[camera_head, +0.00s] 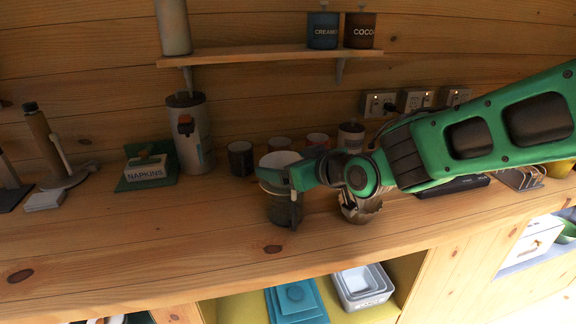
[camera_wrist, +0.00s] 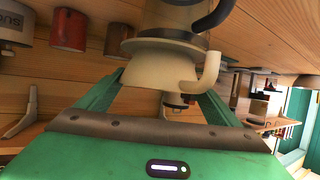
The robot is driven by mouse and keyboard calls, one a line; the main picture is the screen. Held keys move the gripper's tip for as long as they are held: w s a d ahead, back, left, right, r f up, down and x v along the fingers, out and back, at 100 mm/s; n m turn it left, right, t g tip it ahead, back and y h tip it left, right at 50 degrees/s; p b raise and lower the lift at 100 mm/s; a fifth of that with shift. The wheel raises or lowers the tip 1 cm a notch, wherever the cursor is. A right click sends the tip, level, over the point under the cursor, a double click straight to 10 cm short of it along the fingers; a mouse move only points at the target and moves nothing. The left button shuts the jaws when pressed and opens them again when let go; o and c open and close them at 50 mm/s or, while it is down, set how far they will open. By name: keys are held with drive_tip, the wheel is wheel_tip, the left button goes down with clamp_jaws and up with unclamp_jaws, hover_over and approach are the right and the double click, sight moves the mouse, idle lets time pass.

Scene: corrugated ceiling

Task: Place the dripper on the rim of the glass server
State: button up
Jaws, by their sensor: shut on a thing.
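The cream dripper (camera_head: 277,160) is upright over the dark glass server (camera_head: 284,210) on the wooden counter. My gripper (camera_head: 291,175) comes in from the right at the height of the dripper and is shut on it. In the wrist view the dripper (camera_wrist: 152,70) is between my fingers (camera_wrist: 160,88), with its curved handle on the right. That view is upside down, and the server with its dark handle (camera_wrist: 214,14) shows at the top edge. The dripper's base is close to the server's rim; I cannot tell whether its weight rests there.
Several mugs (camera_head: 240,158) stand behind the server. A metal cup-like item (camera_head: 358,207) stands close on its right, under my arm. A napkin holder (camera_head: 146,170) and a tall canister (camera_head: 189,140) are to the left. The front left counter is clear.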

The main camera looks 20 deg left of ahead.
drive_tip(key=shift+f, duration=0.1)
drive_tip(key=o, duration=1)
drive_tip(key=v, duration=1.2)
